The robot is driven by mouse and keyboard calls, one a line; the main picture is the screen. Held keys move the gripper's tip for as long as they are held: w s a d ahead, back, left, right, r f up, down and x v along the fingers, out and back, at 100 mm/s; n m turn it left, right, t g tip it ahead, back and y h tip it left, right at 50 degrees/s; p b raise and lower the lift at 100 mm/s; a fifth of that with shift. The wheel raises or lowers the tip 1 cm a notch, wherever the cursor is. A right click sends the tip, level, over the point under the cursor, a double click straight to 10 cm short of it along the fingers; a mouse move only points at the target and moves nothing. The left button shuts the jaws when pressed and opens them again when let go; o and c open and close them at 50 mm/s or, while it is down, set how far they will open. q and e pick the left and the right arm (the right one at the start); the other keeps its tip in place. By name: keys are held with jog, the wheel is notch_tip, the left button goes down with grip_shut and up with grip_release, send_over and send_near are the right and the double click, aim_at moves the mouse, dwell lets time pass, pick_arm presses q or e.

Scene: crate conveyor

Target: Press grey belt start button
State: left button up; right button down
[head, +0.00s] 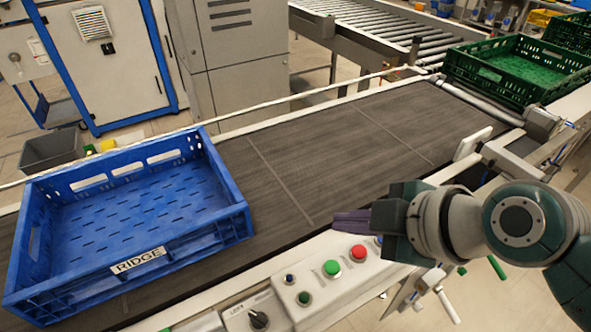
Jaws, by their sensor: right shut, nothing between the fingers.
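The control panel (318,283) is on the near rail of the grey belt (300,160). On it are a large green button (331,267), a red button (359,252) to its right and a blue button (378,240) partly hidden by my right gripper. A small green button (304,298) and a small dark blue one (289,278) are to the left. No label marks which one is the start button. My right gripper (338,222) is shut and empty, pointing left, above and beyond the panel in the picture. My left gripper is out of view.
A blue crate (135,262) labelled RIDGE sits on the left of the belt. A green crate (519,70) stands at the belt's far right end, near rollers. A black selector knob (258,320) is left of the panel. The belt's middle is empty.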

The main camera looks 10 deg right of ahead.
jog(key=shift+f, duration=0.1)
dwell(0.3)
jog(key=b, duration=0.7)
send_over(339, 270)
notch_tip(339, 270, down, 8)
jog(key=shift+r, duration=0.15)
jog(key=shift+f+b, duration=0.5)
jog(key=shift+b, duration=0.15)
jog(key=shift+f, duration=0.1)
dwell(0.9)
jog(key=shift+f+b, duration=0.3)
jog(key=shift+b, duration=0.05)
